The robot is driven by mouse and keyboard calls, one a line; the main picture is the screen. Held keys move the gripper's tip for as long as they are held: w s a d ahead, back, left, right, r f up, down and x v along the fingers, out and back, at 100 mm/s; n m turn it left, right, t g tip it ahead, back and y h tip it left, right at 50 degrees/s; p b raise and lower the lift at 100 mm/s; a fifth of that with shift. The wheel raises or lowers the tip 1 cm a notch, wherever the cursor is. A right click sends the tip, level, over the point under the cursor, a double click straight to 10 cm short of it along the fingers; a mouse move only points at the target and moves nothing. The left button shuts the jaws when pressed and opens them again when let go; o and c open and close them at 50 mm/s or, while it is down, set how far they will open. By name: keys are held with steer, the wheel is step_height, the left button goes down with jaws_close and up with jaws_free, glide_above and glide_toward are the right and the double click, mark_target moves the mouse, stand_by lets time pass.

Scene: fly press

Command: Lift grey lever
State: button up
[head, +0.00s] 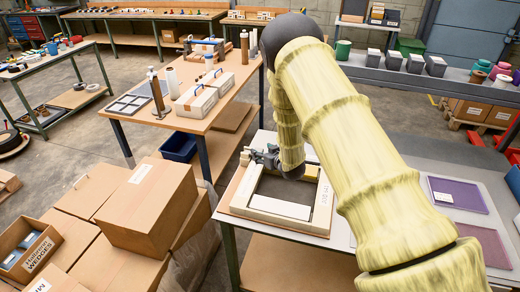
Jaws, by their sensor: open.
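My gripper (256,157), dark grey, is open at the end of my yellow-green arm. It is over the left back part of a cream rectangular frame (278,207) that lies on the near table. Whether it touches the frame I cannot tell. I cannot make out a grey lever for certain. My gripper and arm cover part of the frame's back and right side, so a small lever there could be hidden.
Cardboard boxes (148,205) are stacked at the left, close to the near table (420,160). A wooden table (200,122) behind holds white cases (196,103) and a brown post (156,92). Purple sheets (458,195) lie at the right. Grey floor lies between the tables.

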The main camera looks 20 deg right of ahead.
mark_target(259, 151)
steer(key=shift+p+x, duration=0.45)
steer(key=shift+x, duration=1.15)
jaws_close()
